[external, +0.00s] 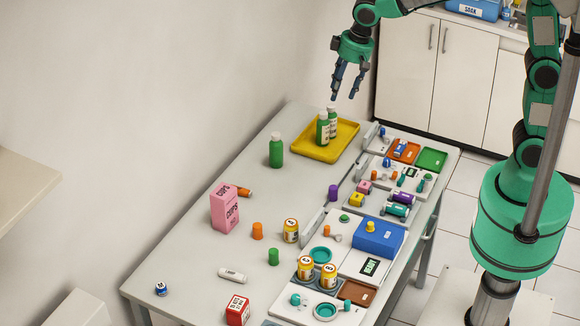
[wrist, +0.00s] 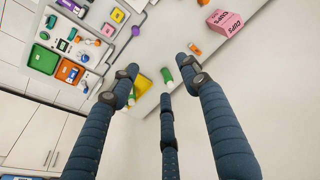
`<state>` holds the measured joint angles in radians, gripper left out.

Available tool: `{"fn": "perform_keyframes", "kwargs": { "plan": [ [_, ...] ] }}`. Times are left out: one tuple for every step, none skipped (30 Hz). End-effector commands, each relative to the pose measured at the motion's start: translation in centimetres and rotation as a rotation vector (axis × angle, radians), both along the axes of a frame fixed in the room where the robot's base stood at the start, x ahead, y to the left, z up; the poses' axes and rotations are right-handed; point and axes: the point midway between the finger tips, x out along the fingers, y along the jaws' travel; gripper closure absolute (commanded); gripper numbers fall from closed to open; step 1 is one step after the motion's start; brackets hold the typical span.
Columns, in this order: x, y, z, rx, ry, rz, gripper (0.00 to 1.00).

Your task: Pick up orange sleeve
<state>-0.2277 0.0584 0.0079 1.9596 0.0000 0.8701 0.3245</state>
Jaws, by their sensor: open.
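Two orange pieces could be the orange sleeve, and I cannot tell which. One is a short orange cylinder with a dark end (external: 245,192), lying on its side by the pink CUPS box; it also shows in the wrist view (wrist: 195,48). The other is an upright orange cup-like piece (external: 257,231) in front of the box. My gripper (external: 346,93) is open and empty, high above the far end of the table.
Below my gripper is a yellow tray (external: 308,153) with two green bottles. Another green bottle (external: 276,151) stands beside it. The pink CUPS box (external: 224,208) stands close to the orange pieces. Trays and small parts crowd the right side; the table's left is mostly clear.

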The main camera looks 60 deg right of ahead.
Motion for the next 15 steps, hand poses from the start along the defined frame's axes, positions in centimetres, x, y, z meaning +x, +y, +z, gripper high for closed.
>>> {"fn": "perform_keyframes", "kwargs": {
  "plan": [
    [1.0,0.8,-0.6,-0.001,0.011,0.000,0.54],
    [1.6,1.3,-1.0,-0.001,0.017,-0.001,0.54],
    [2.4,1.9,-1.4,0.001,0.023,-0.005,0.54],
    [2.9,2.3,-1.9,0.001,0.030,-0.006,0.54],
    [3.4,2.8,-2.2,0.000,0.035,-0.008,0.54],
    [4.2,3.4,-2.8,0.001,0.041,-0.010,0.54],
    [4.7,3.9,-3.3,0.001,0.047,-0.012,0.54],
    [5.2,4.4,-3.7,0.001,0.052,-0.014,0.54],
    [5.9,5.0,-4.3,0.000,0.060,-0.016,0.54],
    [6.4,5.5,-4.8,0.000,0.065,-0.018,0.54],
    [6.9,5.9,-5.3,0.000,0.069,-0.020,0.54],
    [7.5,6.6,-6.0,-0.001,0.077,-0.023,0.54],
    [8.0,7.1,-6.4,-0.001,0.082,-0.024,0.54],
    [8.4,7.6,-7.0,-0.002,0.087,-0.027,0.54],
    [9.0,8.2,-7.7,-0.003,0.093,-0.029,0.54]
  ]
}}
